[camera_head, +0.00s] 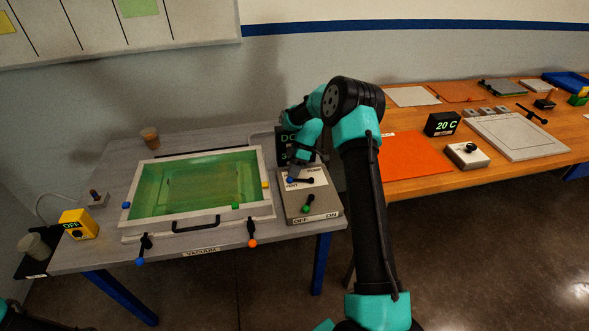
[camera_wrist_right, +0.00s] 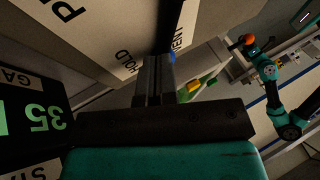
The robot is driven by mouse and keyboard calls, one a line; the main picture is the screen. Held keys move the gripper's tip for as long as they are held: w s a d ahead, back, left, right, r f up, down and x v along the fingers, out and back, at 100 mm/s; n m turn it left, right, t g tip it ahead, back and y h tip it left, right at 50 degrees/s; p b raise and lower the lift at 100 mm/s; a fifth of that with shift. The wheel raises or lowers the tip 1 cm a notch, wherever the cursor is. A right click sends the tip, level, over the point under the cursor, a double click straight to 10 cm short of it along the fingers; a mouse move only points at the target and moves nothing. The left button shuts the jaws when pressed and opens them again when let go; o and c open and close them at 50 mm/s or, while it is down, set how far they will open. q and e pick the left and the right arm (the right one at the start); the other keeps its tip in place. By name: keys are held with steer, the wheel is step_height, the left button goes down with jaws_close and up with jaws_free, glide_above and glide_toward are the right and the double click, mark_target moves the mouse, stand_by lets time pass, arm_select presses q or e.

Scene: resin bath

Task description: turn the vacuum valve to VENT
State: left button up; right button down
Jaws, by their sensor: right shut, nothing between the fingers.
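The vacuum valve's black handle (camera_head: 303,181) with a blue end lies on top of the grey control box (camera_head: 325,205), to the right of the bath. My right gripper (camera_head: 293,172) is down at this handle, shut and empty. In the right wrist view, the closed fingers (camera_wrist_right: 153,80) are close beside the black handle (camera_wrist_right: 171,25). HOLD and partly covered VENT labels lie on either side of the handle there. I cannot tell whether fingers and handle touch, nor exactly where the handle points. My left gripper is not visible.
A green-tipped lever (camera_head: 307,203) stands near the OFF and ON labels on the same box. The green resin bath (camera_head: 195,185) is left of it, with blue-ended (camera_head: 143,248) and orange-ended (camera_head: 252,234) handles at its front. A dark display (camera_head: 292,142) stands behind the box.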

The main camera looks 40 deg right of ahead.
steer(key=shift+s+a+n+g, duration=0.35)
steer(key=shift+a+n+g, duration=0.1)
steer(key=shift+n, duration=0.45)
steer(key=v, duration=1.7)
steer(key=shift+r, duration=0.35)
steer(key=shift+w+a, duration=0.15)
steer(key=shift+a, duration=0.1)
